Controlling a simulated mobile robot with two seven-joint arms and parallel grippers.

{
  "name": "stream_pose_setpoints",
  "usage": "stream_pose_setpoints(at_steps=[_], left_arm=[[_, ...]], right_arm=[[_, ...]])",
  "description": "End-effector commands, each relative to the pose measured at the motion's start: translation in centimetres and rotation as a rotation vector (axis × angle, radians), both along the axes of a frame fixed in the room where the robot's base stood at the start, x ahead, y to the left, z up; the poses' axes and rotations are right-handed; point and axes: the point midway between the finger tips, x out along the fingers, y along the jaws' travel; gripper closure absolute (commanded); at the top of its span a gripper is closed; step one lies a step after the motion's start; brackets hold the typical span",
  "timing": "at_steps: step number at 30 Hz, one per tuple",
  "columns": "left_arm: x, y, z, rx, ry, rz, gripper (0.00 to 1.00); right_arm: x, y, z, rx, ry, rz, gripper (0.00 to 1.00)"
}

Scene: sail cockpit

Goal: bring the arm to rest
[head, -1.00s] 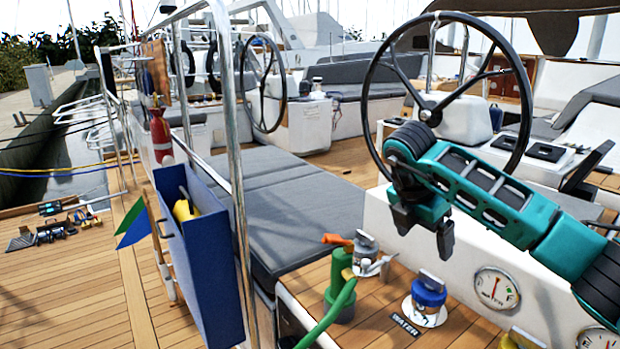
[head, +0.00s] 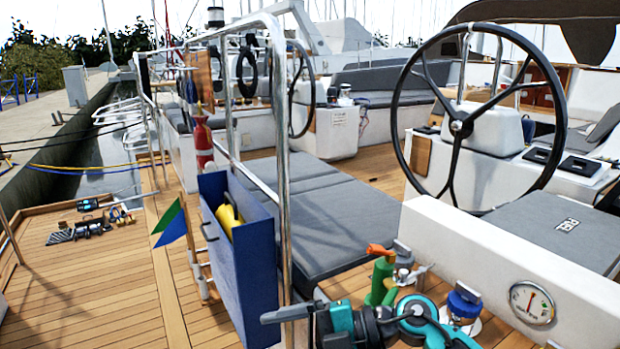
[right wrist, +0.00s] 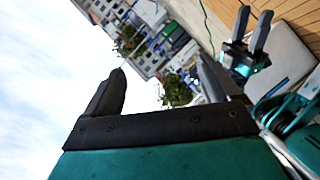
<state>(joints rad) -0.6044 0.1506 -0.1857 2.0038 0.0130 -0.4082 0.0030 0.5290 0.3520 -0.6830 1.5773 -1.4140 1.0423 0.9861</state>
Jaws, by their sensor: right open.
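My right gripper (head: 287,315) is at the bottom of the head view, empty, its fingers pointing left. Its teal and black wrist is folded low in front of the blue box and the deck fittings. In the right wrist view the two dark fingers of this gripper (right wrist: 165,80) stand wide apart with nothing between them, against sky and dock. My left gripper (right wrist: 254,14) shows at the upper right of the right wrist view, fingers apart and empty. It is outside the head view.
A blue box (head: 245,260) with a yellow item hangs on the steel rail (head: 284,150). The black steering wheel (head: 398,110) stands at the right. A green nozzle (head: 381,280) and blue-topped deck cap (head: 464,302) are close beside the right wrist. Tools (head: 82,229) lie on the left deck.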

Motion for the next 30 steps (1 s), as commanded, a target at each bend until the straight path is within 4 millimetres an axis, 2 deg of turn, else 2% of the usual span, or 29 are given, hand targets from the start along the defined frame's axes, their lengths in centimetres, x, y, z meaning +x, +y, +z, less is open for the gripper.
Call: stream_pose_setpoints(at_steps=[2, 4, 6, 8, 11, 14, 17, 19, 21, 24, 27, 30], left_arm=[[-0.2, 0.0, 0.6, -0.004, 0.001, 0.005, 0.57], [-0.3, 0.0, 0.8, -0.004, 0.0, 0.008, 0.57], [-0.4, 0.0, 0.9, -0.003, 0.003, 0.009, 0.57], [-0.5, 0.1, 1.0, 0.0, 0.006, 0.01, 0.57], [-0.6, 0.3, 1.4, 0.003, 0.005, 0.012, 0.57], [-0.5, 0.4, 1.9, 0.006, -0.002, 0.014, 0.57], [-0.6, 0.7, 2.1, 0.01, -0.001, 0.016, 0.57], [-0.8, 0.9, 2.1, 0.013, 0.004, 0.02, 0.57], [-0.9, 1.1, 2.1, 0.017, 0.007, 0.022, 0.57], [-1.0, 1.3, 2.2, 0.021, 0.005, 0.025, 0.57], [-1.0, 1.4, 2.3, 0.022, 0.002, 0.025, 0.57], [-1.1, 1.4, 2.3, 0.022, 0.002, 0.024, 0.57]], right_arm=[[-0.8, 0.5, 1.9, 0.221, 0.051, -0.107, 0.11], [-0.5, -0.2, 3.1, 0.385, 0.094, -0.235, 0.11], [0.1, -1.7, 3.5, 0.518, 0.148, -0.391, 0.11], [0.6, -3.6, 3.2, 0.602, 0.204, -0.538, 0.11], [1.0, -7.4, 1.1, 0.687, 0.318, -0.806, 0.11], [0.2, -11.7, -2.8, 0.694, 0.46, -1.077, 0.11], [-2.4, -15.6, -7.5, 0.633, 0.622, -1.323, 0.11], [-4.9, -17.7, -10.7, 0.564, 0.735, -1.46, 0.11], [-7.5, -19.2, -13.3, 0.492, 0.834, -1.558, 0.11], [-10.5, -20.4, -15.6, 0.409, 0.939, -1.638, 0.11], [-12.3, -20.9, -16.8, 0.361, 0.998, -1.675, 0.11], [-12.7, -21.0, -17.1, 0.35, 1.014, -1.684, 0.11]])
